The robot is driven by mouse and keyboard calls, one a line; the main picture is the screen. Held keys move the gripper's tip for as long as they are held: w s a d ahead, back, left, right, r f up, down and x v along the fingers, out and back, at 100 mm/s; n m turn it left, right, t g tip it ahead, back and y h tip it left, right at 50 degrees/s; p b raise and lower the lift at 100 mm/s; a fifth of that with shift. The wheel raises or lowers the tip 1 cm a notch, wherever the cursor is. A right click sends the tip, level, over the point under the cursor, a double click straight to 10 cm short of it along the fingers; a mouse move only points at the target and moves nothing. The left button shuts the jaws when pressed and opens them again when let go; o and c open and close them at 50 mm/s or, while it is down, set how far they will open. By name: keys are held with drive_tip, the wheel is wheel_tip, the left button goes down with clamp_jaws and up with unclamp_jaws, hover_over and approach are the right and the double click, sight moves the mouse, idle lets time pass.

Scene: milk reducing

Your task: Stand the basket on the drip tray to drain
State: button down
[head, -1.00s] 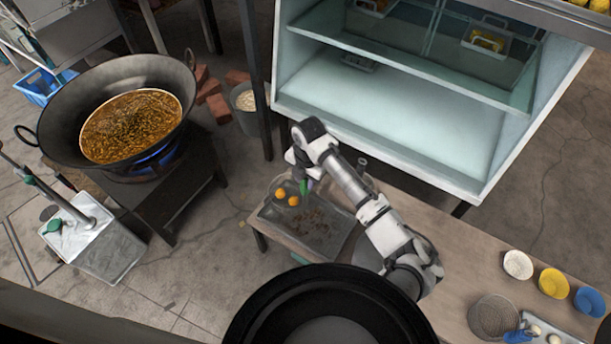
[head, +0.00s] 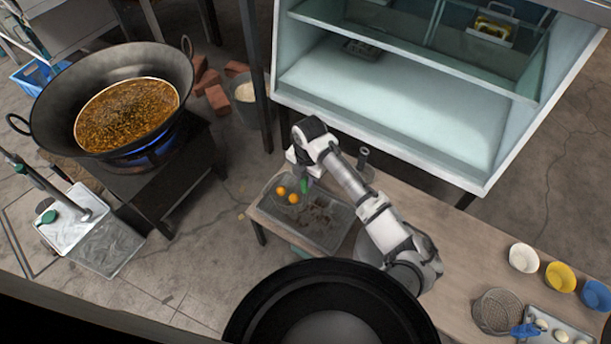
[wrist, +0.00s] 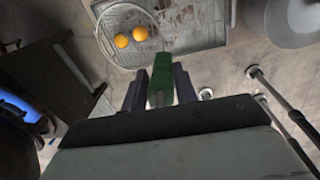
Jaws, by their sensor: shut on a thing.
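My gripper (wrist: 160,85) is shut on the green handle (wrist: 159,78) of the wire basket. The basket's round rim (wrist: 98,30) shows in the wrist view, with two orange balls inside it. In the head view the balls (head: 287,194) and my gripper (head: 303,181) are over the left part of a grey metal tray (head: 335,238), which looks like the drip tray. The tray also shows in the wrist view (wrist: 205,25), with dark crumbs on it. I cannot tell whether the basket touches the tray. Its wire is too fine to see clearly in the head view.
A wok (head: 60,110) of brown oil stands over a blue flame at left. A glass cabinet (head: 400,110) rises behind the bench (head: 455,235). Bowls (head: 523,257), a wire mesh container (head: 497,312) and a tray of pale pieces (head: 560,325) are at right.

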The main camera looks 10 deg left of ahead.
drive_tip(key=shift+f, duration=0.35)
drive_tip(key=c, duration=1)
unclamp_jaws()
drive_tip(key=r, duration=0.4)
drive_tip(key=r+b, duration=0.1)
drive_tip(key=r, duration=0.9)
drive_tip(key=shift+s+d, duration=0.25)
drive_tip(key=shift+d, duration=0.15)
drive_tip(key=shift+f, duration=0.1)
